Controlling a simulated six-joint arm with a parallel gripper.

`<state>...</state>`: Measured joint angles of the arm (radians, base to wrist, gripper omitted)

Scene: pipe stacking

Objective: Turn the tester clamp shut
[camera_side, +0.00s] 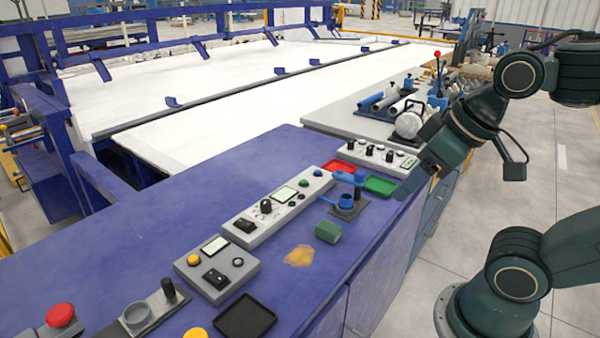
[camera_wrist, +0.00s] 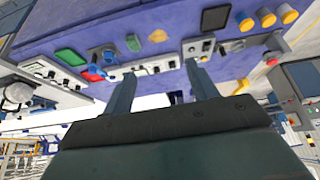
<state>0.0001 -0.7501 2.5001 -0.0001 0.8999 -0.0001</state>
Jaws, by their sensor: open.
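The tester clamp (camera_side: 346,201) is a small blue fixture on a dark base plate near the right edge of the purple bench. A blue arm or lever (camera_side: 345,177) stands up beside it; whether the clamp is shut is too small to tell. In the wrist view the blue clamp (camera_wrist: 108,54) shows above and left of the fingers. My gripper (camera_wrist: 159,68) is open, its two fingers apart with nothing between them. In the side view my gripper (camera_side: 411,183) is above the bench's right edge, right of the clamp and apart from it.
A green block (camera_side: 328,231) and a tan patch (camera_side: 300,255) lie in front of the clamp. Red (camera_side: 339,166) and green (camera_side: 381,185) trays sit behind it. A control panel (camera_side: 277,205) lies to its left.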

